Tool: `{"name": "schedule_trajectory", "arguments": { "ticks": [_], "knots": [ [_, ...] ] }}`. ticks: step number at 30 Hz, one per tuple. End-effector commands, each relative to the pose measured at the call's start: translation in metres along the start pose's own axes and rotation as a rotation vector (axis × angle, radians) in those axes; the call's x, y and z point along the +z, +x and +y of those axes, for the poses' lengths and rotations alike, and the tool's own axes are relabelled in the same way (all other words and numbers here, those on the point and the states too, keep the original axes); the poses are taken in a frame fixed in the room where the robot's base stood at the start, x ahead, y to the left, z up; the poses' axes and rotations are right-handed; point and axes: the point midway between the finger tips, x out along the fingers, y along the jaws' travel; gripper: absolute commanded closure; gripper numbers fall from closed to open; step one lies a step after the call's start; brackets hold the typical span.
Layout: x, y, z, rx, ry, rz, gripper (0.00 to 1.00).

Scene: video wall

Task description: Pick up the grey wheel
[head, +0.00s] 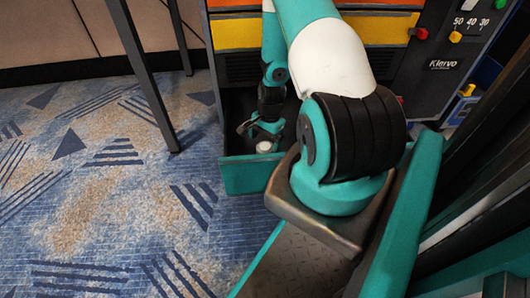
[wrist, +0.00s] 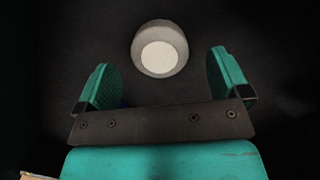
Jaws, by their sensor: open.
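The grey wheel (wrist: 160,48) is a short grey cylinder with a pale round face, lying on a dark surface in the wrist view. In the head view it is a small pale spot (head: 264,147) inside the open drawer (head: 248,176) with a teal front. My gripper (wrist: 159,64) is open, its two teal fingers left and right of the wheel's line. The wheel sits centred ahead of the fingers, with space on both sides, and nothing is held.
The drawer walls stand close around my gripper. The cabinet (head: 390,30) above has orange and yellow panels, coloured knobs and a dial. A dark table leg (head: 145,75) stands at the left. The patterned carpet (head: 90,200) is clear at the left and front.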

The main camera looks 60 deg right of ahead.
Motion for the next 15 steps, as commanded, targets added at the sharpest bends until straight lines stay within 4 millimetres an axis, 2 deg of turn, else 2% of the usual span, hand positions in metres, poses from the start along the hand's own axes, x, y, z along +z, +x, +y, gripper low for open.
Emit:
{"name": "schedule_trajectory", "arguments": {
  "ticks": [1, 5, 13, 14, 15],
  "knots": [
    [-0.001, 0.015, 0.000, 0.001, -0.001, -0.001, 0.06],
    [0.000, 0.033, 0.000, 0.001, -0.001, -0.001, 0.06],
    [0.000, 0.034, 0.000, 0.000, 0.000, 0.000, 0.06],
    [0.000, 0.034, 0.000, 0.000, 0.000, 0.000, 0.10],
    [0.000, 0.034, 0.000, 0.000, 0.000, 0.000, 0.19]
  ]
}}
